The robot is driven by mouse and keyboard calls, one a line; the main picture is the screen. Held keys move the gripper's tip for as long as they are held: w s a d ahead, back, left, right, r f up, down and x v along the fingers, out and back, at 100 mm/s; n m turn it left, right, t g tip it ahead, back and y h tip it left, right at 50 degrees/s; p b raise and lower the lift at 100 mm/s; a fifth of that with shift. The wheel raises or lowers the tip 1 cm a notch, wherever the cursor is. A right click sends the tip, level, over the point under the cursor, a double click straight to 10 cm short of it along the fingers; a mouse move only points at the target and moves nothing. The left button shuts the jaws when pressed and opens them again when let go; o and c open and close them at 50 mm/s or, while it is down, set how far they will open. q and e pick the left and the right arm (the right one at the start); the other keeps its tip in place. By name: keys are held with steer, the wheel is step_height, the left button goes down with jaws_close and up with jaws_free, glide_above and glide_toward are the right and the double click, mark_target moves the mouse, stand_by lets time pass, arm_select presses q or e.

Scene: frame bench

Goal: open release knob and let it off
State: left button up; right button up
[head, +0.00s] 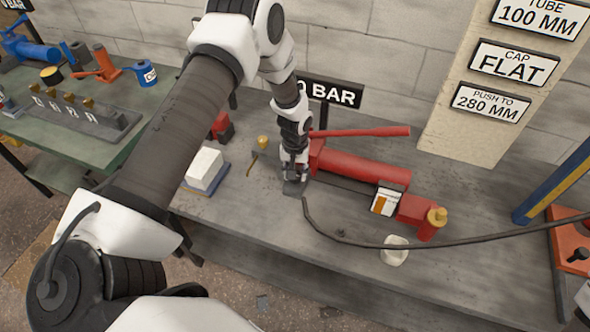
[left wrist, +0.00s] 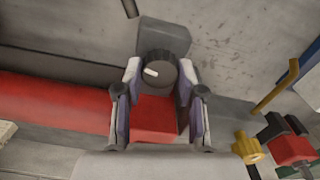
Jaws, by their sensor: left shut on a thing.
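The red hand pump (head: 365,170) lies on the grey bench, with its long red handle (head: 365,131) above it. The release knob (left wrist: 159,70) is round and dark with a white mark, at the pump's end in the left wrist view. My left gripper (head: 294,168) points down at that end of the pump. In the left wrist view its fingers (left wrist: 157,82) stand on both sides of the knob, shut on it. In the head view the gripper hides the knob.
A black hose (head: 345,240) runs right across the bench. A white block on a blue base (head: 204,170) stands left of the gripper. A small pale piece (head: 395,251) lies in front of the pump. A green table (head: 60,140) with tools stands at left.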

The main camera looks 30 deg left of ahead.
arm_select(q)
steer(key=shift+s+f, duration=0.15)
steer(key=shift+s, duration=0.05)
steer(key=o, duration=1.1)
steer(key=shift+o, duration=0.2)
steer(key=shift+w, duration=0.15)
steer(key=shift+r, duration=0.45)
step_height(320, 180, up, 11)
